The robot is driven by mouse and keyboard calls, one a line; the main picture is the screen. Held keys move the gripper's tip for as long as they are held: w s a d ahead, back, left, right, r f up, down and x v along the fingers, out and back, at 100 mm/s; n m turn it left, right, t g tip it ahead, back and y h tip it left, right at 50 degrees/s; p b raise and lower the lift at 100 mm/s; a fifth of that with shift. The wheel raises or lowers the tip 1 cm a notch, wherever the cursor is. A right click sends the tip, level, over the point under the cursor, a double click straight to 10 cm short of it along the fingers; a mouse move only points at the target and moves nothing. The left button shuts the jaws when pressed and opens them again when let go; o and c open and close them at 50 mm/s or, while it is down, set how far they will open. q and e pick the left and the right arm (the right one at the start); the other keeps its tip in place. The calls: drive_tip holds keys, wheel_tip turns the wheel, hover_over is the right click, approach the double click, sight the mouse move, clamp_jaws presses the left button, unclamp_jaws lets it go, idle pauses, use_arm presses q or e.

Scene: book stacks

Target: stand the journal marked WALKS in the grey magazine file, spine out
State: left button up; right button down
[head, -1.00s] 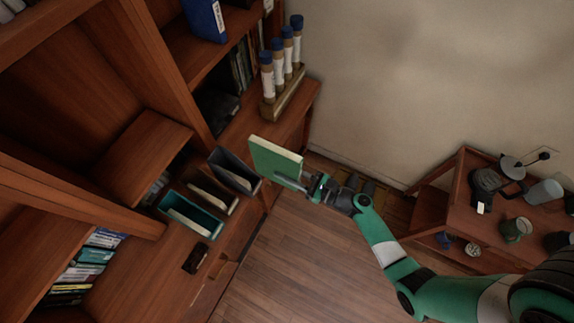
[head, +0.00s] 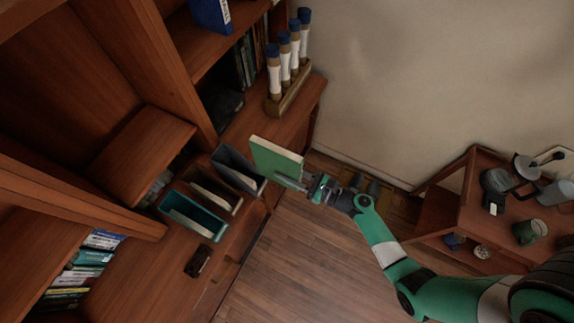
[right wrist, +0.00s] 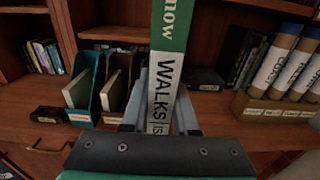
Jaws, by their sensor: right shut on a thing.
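The WALKS journal (head: 274,162) is green with pale page edges; its green and white spine (right wrist: 165,60) faces the right wrist camera and stands roughly upright. My right gripper (head: 292,183) is shut on the journal at its lower spine side. The grey magazine file (head: 238,170) stands on the wooden desk, just left of the journal in the head view. The journal is outside the file, and its far edge overlaps the file's right side in the picture; I cannot tell whether they touch. In the right wrist view the grey file is mostly hidden behind the journal. My left gripper is out of view.
A brown file (head: 212,194) and a teal file (head: 193,215), both with contents, stand left of the grey file. A wooden rack (head: 289,98) holds several blue-capped tubes behind. A dark small object (head: 199,261) lies in front. A cart (head: 457,205) stands right.

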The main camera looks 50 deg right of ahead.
wheel_tip(320, 180, down, 7)
drive_tip(key=b, duration=0.6)
drive_tip(key=shift+f, duration=0.1)
drive_tip(key=w+a+f+b, duration=0.2)
drive_tip(key=w+f+b, duration=0.1)
drive_tip(key=w+b, duration=0.3)
drive_tip(key=w+a+f+b, duration=0.2)
drive_tip(key=w+b, duration=0.3)
drive_tip(key=w, duration=0.4)
drive_tip(key=shift+w+f+b, duration=0.3)
drive_tip(key=shift+f+b, duration=0.1)
drive_tip(key=c, duration=0.6)
unclamp_jaws()
drive_tip(key=shift+f, duration=0.15)
drive_tip(key=shift+c, duration=0.8)
drive_tip(key=shift+d, duration=0.1)
